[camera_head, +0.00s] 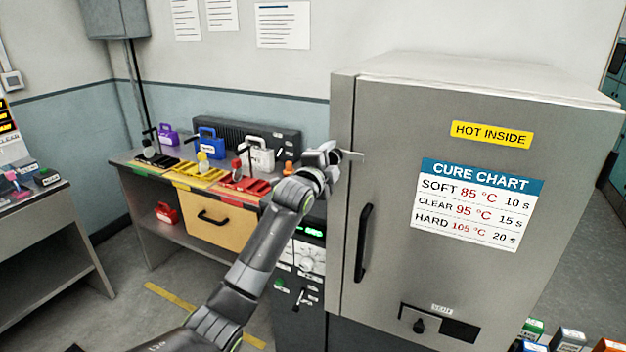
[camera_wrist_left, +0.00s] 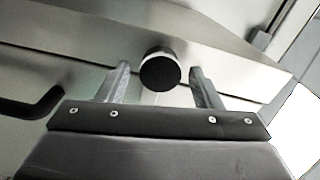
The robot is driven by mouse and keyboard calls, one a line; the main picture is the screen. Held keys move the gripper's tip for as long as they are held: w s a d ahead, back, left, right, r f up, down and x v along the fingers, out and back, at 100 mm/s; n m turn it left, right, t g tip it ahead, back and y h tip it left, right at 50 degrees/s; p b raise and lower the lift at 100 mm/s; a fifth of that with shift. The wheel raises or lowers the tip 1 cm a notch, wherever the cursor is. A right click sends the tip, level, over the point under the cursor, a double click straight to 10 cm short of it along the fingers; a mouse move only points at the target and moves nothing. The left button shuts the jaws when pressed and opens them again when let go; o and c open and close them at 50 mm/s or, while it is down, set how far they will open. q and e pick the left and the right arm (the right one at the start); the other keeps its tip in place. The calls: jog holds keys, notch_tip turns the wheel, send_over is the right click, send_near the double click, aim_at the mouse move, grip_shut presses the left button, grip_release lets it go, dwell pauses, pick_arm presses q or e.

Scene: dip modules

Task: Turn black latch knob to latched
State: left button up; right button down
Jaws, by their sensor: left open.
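My left gripper (camera_head: 350,153) is beside the upper left edge of the grey oven door (camera_head: 385,130), above the black door handle (camera_head: 363,243). In the left wrist view its two fingers (camera_wrist_left: 160,86) are apart. A round black knob (camera_wrist_left: 160,72) with a silver collar shows between them in that picture; I cannot tell how deep it sits between them. The head view does not show that knob clearly, as the gripper covers that spot. Another black knob (camera_head: 418,325) sits low on the door by a small label and a dark window. My right gripper is not in view.
A workbench (camera_head: 135,163) with coloured trays and small padlock-shaped blocks stands left of the oven. A control panel (camera_head: 307,260) is beside the oven's lower left. The cure chart (camera_head: 470,207) is on the door. Part of a black handle (camera_wrist_left: 35,106) shows in the left wrist view.

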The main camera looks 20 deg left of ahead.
pick_arm(q)
jog(key=s+b, duration=0.4)
jog(key=s, duration=1.2)
jog(key=shift+s+a, duration=0.3)
jog(key=shift+f, duration=0.1)
jog(key=w+a+f+n+g+y, duration=0.1)
jog(key=a+f+n+g, duration=0.15)
jog(key=f, duration=1.05)
jog(key=w+a+f+n+g+y, duration=0.1)
jog(key=w+a+f+n+g, duration=0.15)
jog(key=f, duration=0.95)
jog(key=s+a+f+n+g, duration=0.2)
jog(key=s+f, duration=0.3)
jog(key=f, duration=0.7)
jog(key=s+a+f+n+g, duration=0.1)
jog(key=s+f+n+g, duration=0.3)
jog(key=f, duration=0.7)
jog(key=s+f+n+g, duration=0.1)
jog(key=s+f+n, duration=0.1)
jog(key=s+f, duration=1.7)
jog(key=s+d+f+n+g, duration=0.1)
jog(key=s+d+f, duration=0.1)
jog(key=s, duration=0.7)
jog(key=s+d+f+n+g, duration=0.1)
jog(key=s+f, duration=0.3)
jog(key=s, duration=0.5)
jog(key=s+d+f+n+g, duration=0.2)
jog(key=s+f, duration=0.1)
jog(key=s, duration=0.7)
jog(key=shift+d+g, duration=0.4)
